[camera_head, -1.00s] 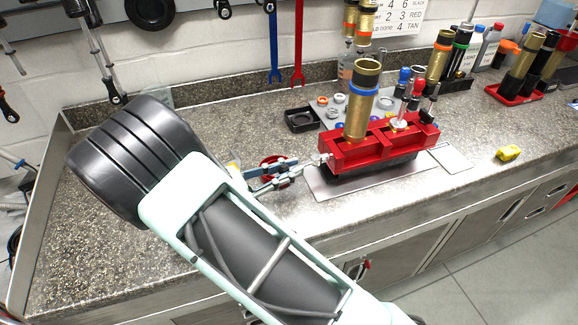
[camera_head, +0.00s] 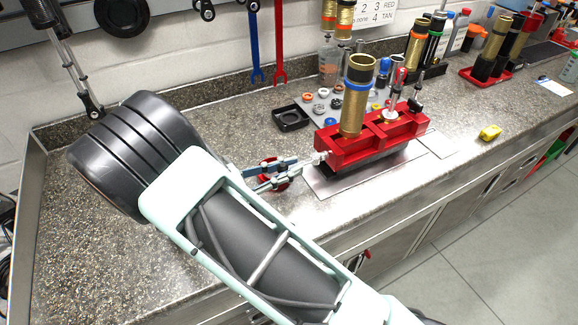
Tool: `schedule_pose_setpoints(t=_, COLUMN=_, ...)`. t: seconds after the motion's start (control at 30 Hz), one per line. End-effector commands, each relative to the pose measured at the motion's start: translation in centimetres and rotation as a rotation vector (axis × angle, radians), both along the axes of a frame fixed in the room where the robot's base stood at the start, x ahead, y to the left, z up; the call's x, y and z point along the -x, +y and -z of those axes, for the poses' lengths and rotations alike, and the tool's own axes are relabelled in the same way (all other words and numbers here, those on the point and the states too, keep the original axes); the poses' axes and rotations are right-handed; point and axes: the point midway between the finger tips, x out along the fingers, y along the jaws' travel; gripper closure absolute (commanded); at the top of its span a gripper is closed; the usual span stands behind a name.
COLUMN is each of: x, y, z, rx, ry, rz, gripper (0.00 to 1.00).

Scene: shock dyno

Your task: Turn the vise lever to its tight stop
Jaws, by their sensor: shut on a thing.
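The red vise (camera_head: 372,139) stands on a pale metal plate (camera_head: 318,187) on the speckled counter. A gold shock body with a blue ring (camera_head: 356,100) stands upright in it. My gripper (camera_head: 299,164) reaches in from the left, its fingers pointing right at the vise's left end. The fingers are shut on the small metallic vise lever (camera_head: 321,157); the fingertips cover much of it, so its exact angle is hard to tell. A round red thing (camera_head: 268,172) shows behind my fingers.
A black square tray (camera_head: 291,118) and a grey mat with several small rings (camera_head: 318,101) lie behind the vise. A yellow object (camera_head: 490,132) lies to its right. Shock bodies in a red tray (camera_head: 480,79) stand farther right. The front counter edge is clear.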

Motion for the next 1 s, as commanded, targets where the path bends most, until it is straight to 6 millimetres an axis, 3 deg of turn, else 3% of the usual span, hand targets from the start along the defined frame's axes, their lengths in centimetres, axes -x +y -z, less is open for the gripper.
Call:
schedule_pose_setpoints(t=0.43, x=-0.19, y=0.10, z=-0.30, rx=0.001, ry=-0.006, rz=-0.003, gripper=1.00)
schedule_pose_setpoints(t=0.47, x=-0.19, y=0.10, z=-0.30, rx=0.001, ry=-0.006, rz=-0.003, gripper=0.84)
schedule_pose_setpoints(t=0.63, x=-0.15, y=0.09, z=-0.21, rx=0.001, ry=-0.005, rz=-0.003, gripper=0.66)
schedule_pose_setpoints(t=1.0, x=0.23, y=0.70, z=-0.06, rx=0.000, ry=-0.002, rz=-0.003, gripper=0.66)
